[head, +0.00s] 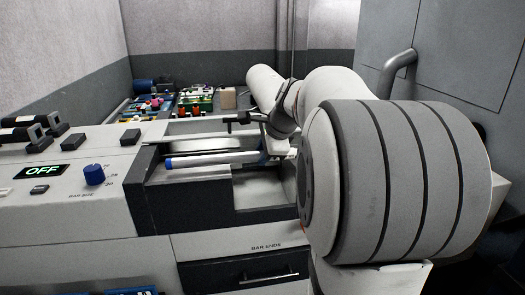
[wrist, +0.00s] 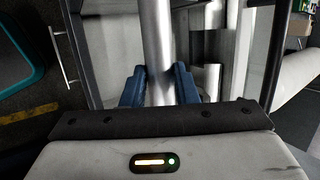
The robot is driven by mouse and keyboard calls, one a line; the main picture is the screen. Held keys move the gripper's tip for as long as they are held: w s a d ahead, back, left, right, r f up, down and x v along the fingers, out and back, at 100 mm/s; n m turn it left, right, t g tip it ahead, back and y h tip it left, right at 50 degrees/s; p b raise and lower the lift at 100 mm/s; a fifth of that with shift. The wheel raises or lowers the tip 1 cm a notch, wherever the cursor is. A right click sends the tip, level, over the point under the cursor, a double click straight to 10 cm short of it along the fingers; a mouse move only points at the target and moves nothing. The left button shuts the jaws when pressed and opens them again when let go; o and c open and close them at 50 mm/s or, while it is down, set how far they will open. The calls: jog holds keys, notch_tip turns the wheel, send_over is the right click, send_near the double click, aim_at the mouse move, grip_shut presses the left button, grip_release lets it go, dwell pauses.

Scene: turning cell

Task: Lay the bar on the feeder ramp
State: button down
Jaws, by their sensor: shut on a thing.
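A shiny round metal bar (wrist: 158,42) runs between the blue fingers of my gripper (wrist: 159,88) in the wrist view, and the fingers are shut on it. In the head view the bar (head: 215,158) lies roughly level across the open bay of the feeder, with a blue end at its left. My gripper (head: 270,150) is at the bar's right part, mostly hidden by my arm. A pale ramp-like surface (head: 202,127) shows behind the bar. I cannot tell whether the bar touches it.
The feeder's panel has a blue knob (head: 94,175) and a display (head: 41,172) reading OFF. Below the bay is a drawer marked BAR ENDS (head: 235,274). Coloured parts (head: 158,104) stand behind. A grey cabinet (head: 450,50) is at the right.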

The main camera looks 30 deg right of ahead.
jog(key=shift+r, duration=0.15)
jog(key=c, duration=1.3)
grip_release()
jog(key=o, duration=0.3)
jog(key=shift+f, duration=0.2)
jog(key=o, duration=0.7)
jog(key=shift+r, duration=0.1)
jog(key=shift+o, duration=0.2)
jog(key=shift+s+r, duration=0.1)
jog(key=p+v, duration=0.4)
jog(key=v, duration=0.4)
jog(key=shift+s+r+p, duration=0.2)
jog(key=shift+r+p, duration=0.1)
jog(key=shift+r, duration=0.05)
